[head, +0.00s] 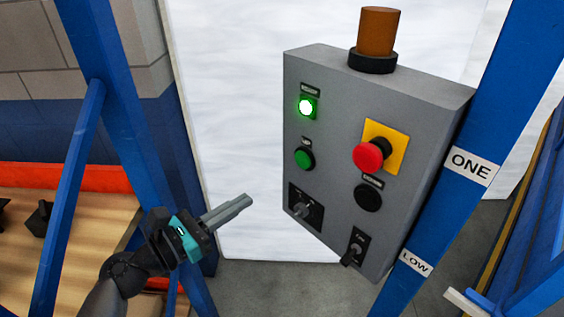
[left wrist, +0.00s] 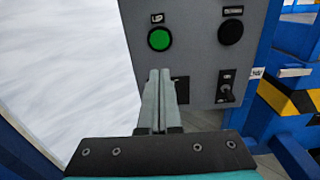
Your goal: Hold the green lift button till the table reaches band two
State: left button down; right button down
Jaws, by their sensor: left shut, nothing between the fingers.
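The green lift button (head: 305,157), under a small label on the grey control box (head: 333,110), stands out unpressed as far as I can see. It also shows in the left wrist view (left wrist: 159,39), above the fingertips. My left gripper (head: 248,199) is shut and empty, to the left of the box and lower than the button, apart from it. Its closed fingers (left wrist: 160,73) point toward the box below the button. The blue post carries a ONE label (head: 471,166) and a LOW label (head: 415,263). No band-two label shows. My right gripper is out of view.
The box also has a lit green lamp (head: 306,107), a red mushroom button (head: 368,156) on yellow, a black button (head: 368,197), two switches below and an amber beacon (head: 378,33). A white panel (head: 225,110) stands behind. Blue posts flank both sides.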

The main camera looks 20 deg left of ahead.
aim_at(302, 162)
pick_arm(q)
jog(key=shift+r, duration=0.5)
jog(key=x, duration=1.4)
jog(key=shift+r, duration=0.1)
